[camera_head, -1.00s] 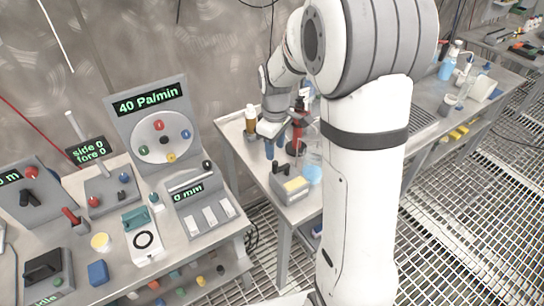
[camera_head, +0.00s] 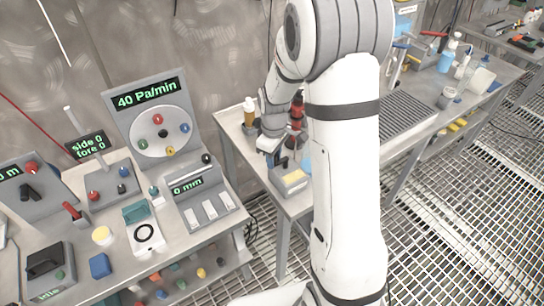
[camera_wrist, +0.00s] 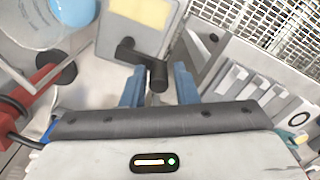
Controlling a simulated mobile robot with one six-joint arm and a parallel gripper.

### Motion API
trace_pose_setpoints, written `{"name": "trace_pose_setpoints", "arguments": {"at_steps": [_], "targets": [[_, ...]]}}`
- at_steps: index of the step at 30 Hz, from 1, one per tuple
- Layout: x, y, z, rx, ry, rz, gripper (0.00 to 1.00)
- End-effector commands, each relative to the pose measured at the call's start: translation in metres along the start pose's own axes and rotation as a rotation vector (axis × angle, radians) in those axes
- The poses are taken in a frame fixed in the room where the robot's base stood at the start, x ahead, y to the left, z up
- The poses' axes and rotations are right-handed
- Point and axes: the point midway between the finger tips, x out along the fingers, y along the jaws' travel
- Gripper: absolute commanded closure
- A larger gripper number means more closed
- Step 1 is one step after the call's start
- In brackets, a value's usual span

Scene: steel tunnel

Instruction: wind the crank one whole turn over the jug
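The crank (camera_wrist: 140,58) is black, with a short arm and a knob, on a grey box with a pale yellow panel (camera_wrist: 143,10). In the head view my gripper (camera_head: 268,150) is just behind the box. A clear jug (camera_wrist: 30,22) with blue in it is at the upper left of the wrist view; my arm mostly hides it in the head view.
A red and black device (camera_wrist: 28,92) is left of my gripper in the wrist view. A keyed panel (camera_head: 205,205) stands on the left bench, beyond a gap. Bottles (camera_head: 249,110) stand behind my gripper. A grating covers the floor.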

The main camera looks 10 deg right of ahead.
Motion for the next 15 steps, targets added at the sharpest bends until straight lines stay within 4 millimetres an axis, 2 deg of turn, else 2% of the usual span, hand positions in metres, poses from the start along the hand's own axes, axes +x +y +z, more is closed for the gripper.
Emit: {"name": "trace_pose_setpoints", "arguments": {"at_steps": [1, 9, 12, 15], "targets": [[-0.0002, 0.0001, 0.0001, 0.000, 0.000, 0.000, 0.77], [-0.0002, 0.0000, 0.0002, 0.001, 0.000, -0.001, 0.99], [-0.0002, -0.0055, -0.0050, 0.000, 0.000, -0.001, 1.00], [0.0002, -0.0017, -0.0009, 0.007, -0.001, -0.002, 1.00]]}}
